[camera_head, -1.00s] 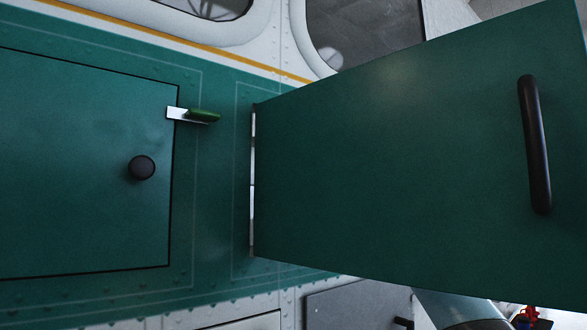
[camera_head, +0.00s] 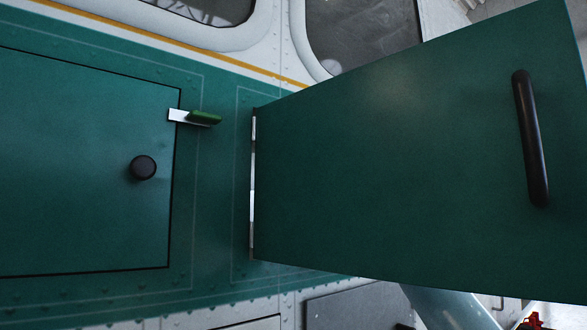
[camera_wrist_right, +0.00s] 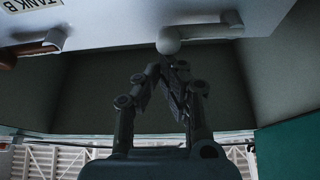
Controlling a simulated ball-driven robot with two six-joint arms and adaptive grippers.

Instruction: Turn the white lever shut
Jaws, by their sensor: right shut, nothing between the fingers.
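The white lever shows in the right wrist view as a round white knob (camera_wrist_right: 168,41) with a pale bar running right from it, under the pale surface at the top. My right gripper (camera_wrist_right: 172,66) is shut and empty. Its fingertips are just below the knob in the picture; I cannot tell if they touch it. In the head view the white lever is not visible, and the open green door (camera_head: 390,170) covers much of the right side. My left gripper is in neither view.
Another lever with a reddish-brown grip (camera_wrist_right: 8,60) sits at left, near a "TANK B" label (camera_wrist_right: 45,12). Dark walls flank my right gripper. In the head view, a closed green panel (camera_head: 80,180) has a black knob (camera_head: 143,168) and a green-tipped latch (camera_head: 205,118).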

